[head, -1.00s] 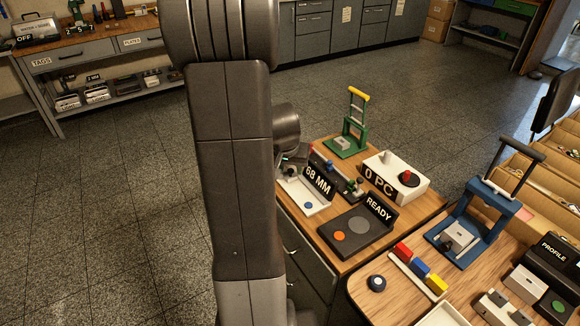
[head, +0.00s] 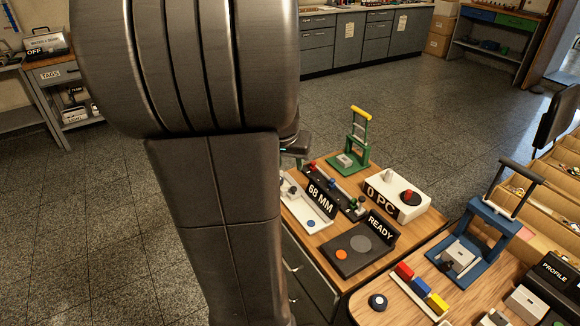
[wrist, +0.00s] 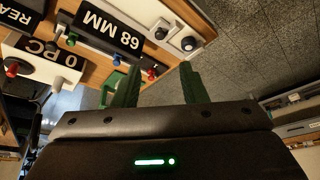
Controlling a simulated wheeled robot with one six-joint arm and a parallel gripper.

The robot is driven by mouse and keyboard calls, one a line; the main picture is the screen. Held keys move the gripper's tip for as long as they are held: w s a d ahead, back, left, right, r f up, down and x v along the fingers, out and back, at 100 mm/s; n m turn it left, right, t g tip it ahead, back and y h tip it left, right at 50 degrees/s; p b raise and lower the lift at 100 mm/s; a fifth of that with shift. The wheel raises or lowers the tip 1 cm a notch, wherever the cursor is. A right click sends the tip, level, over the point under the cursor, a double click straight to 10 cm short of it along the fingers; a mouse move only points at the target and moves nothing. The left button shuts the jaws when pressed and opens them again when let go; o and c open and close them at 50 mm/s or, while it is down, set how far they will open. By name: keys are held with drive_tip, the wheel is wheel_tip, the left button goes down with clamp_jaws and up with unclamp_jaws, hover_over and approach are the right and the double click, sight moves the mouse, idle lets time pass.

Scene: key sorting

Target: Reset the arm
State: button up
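My gripper (wrist: 160,70) shows in the wrist view with its two dark fingers apart and nothing held between them. Beyond the fingertips lie the wooden bench edge and the grey floor. In the head view my large dark arm fills the left middle and hides most of the gripper. Only a small dark part shows beside the arm, near the bench's back left corner.
The bench holds a 68 MM gauge (head: 321,192), a 0 PC unit (head: 398,196), a READY pad (head: 361,248) and a green press (head: 350,155). A blue press (head: 473,245) stands on the right table. Open floor (head: 70,220) lies left.

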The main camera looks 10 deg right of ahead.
sight(295, 189)
drive_tip(key=shift+s+r, duration=0.1)
drive_tip(key=shift+r, duration=0.1)
drive_tip(key=b+x, duration=0.2)
drive_tip(key=x, duration=1.2)
drive_tip(key=shift+s+a, duration=0.1)
drive_tip(key=shift+s+r+p, duration=0.1)
drive_tip(key=shift+r+p, duration=0.05)
drive_tip(key=shift+p, duration=0.15)
drive_tip(key=shift+s, duration=0.2)
